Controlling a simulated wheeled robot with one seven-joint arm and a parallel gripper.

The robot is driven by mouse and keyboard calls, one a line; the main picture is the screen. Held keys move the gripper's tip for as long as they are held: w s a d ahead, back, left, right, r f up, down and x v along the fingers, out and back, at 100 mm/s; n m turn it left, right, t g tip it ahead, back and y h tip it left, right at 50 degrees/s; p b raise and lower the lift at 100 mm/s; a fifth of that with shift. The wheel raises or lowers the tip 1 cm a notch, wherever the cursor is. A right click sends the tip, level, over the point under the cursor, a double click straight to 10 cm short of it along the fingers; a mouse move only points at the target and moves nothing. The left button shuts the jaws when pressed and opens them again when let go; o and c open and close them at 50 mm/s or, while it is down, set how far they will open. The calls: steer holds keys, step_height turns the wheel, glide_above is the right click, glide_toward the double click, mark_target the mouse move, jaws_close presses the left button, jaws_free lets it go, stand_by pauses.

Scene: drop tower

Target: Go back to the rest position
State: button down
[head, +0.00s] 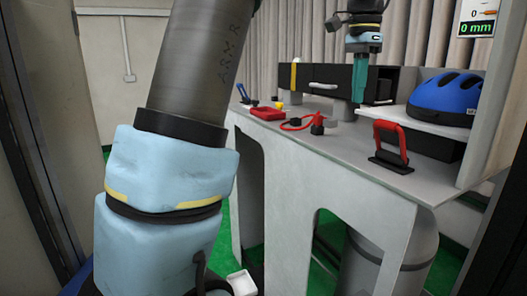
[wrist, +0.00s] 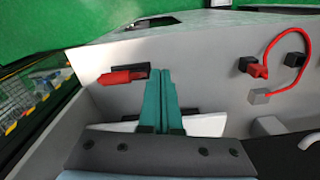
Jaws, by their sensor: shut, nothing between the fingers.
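My gripper (head: 359,98) hangs above the grey bench (head: 345,165) in the head view, its teal fingers pointing down in front of a black drawer unit. The fingers are together and hold nothing. In the wrist view the closed fingers (wrist: 161,72) show at the middle, with a red handle (wrist: 122,77) to their left and no clear contact with it. In the head view the red handle (head: 391,138) stands on its black base near the bench's front edge, to the right of my gripper.
A black drawer unit (head: 325,75) stands at the back of the bench. A blue helmet (head: 446,95) sits on a white shelf (head: 425,124) at right. A red cable (head: 292,127) and a red box (head: 267,113) lie on the bench. A display (head: 477,28) reads 0 mm.

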steer(key=s+a+f+n+t, duration=0.1)
steer(key=s+a+f+n, duration=0.2)
steer(key=a+f+n, duration=1.25)
steer(key=s+a+f+m, duration=0.1)
steer(key=s+a+f, duration=0.6)
steer(key=a+f, duration=0.4)
steer(key=shift+a+m, duration=0.35)
steer(key=shift+a, duration=0.45)
